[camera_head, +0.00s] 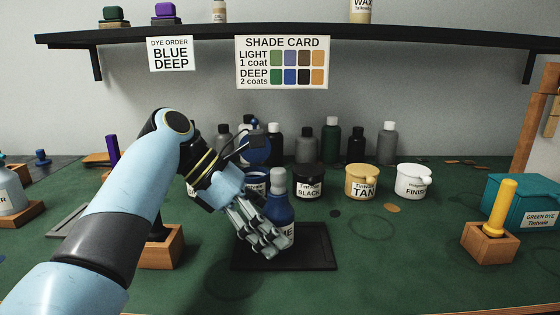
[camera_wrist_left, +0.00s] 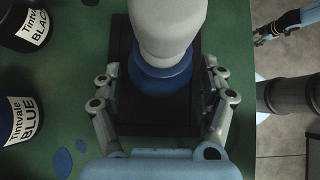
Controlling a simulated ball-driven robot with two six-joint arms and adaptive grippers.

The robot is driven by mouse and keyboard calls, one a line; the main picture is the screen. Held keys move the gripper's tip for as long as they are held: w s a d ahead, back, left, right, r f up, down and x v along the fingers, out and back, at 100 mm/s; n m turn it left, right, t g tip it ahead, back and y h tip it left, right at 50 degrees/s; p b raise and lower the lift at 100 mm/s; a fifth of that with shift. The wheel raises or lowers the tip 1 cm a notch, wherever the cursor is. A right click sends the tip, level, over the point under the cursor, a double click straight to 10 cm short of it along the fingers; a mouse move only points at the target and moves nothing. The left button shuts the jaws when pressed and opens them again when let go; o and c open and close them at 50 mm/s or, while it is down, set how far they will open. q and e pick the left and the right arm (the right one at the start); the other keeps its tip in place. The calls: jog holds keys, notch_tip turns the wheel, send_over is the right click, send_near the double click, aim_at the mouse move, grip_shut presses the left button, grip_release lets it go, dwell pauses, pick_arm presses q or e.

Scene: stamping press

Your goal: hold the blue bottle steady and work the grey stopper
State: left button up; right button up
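The blue bottle (camera_head: 284,208) stands upright on a black tray (camera_head: 320,262), with a "INE"-like bit of label showing. Its grey stopper (camera_head: 278,180) sits on top; the stopper (camera_wrist_left: 168,28) also fills the top of the left wrist view, above the bottle's blue shoulder (camera_wrist_left: 160,80). My left gripper (camera_head: 262,228) is low at the bottle, its fingers covering part of it in the head view. In the left wrist view, the left gripper's fingers (camera_wrist_left: 163,90) are spread either side of the bottle, with gaps showing. My right gripper (camera_wrist_left: 265,34) appears small at the upper right, its fingers unclear.
Black, tan and finish pots (camera_head: 414,182) and several capped bottles (camera_head: 330,140) stand behind. A wooden block with a yellow handle (camera_head: 497,210) and a teal box (camera_head: 530,205) are at the right. Another wooden block (camera_head: 162,247) is left of the tray. The green bench between is mostly clear.

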pick_arm(q)
jog(key=shift+r, duration=0.1)
jog(key=v, duration=1.2)
